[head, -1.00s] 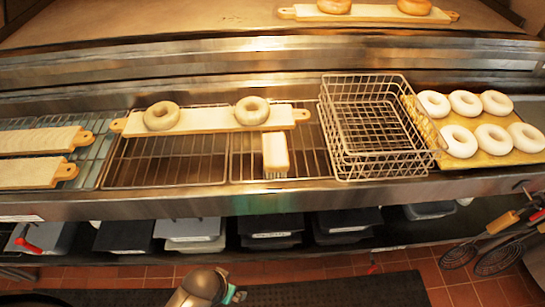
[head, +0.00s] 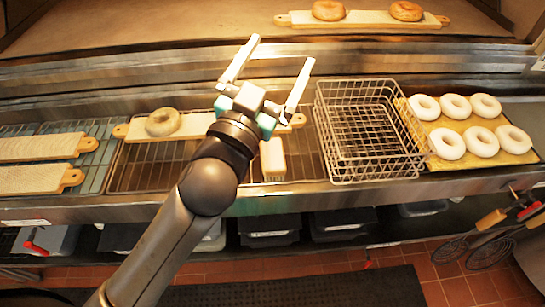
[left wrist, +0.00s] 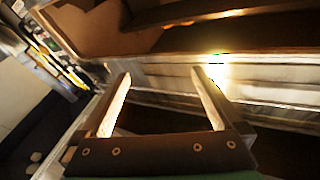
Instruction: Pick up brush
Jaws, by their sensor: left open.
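The brush (head: 273,158) is a pale block with bristles at its lower end. It lies on the wire rack just in front of the wooden bagel board, in the head view. My left gripper (head: 275,58) is open and empty, with its two pale fingers spread and pointing away toward the back. It hangs above the rack, covering part of the board and the bagel seen there before, and is apart from the brush. In the left wrist view the open fingers (left wrist: 160,88) have nothing between them, and I cannot make out the brush. My right gripper is not in view.
A wire basket (head: 361,169) stands right of the brush. Further right is a tray (head: 483,158) of white dough rings. The wooden board (head: 133,131) with a bagel (head: 163,122) lies behind the brush. More boards (head: 40,179) lie left; the counter edge (head: 120,206) runs in front.

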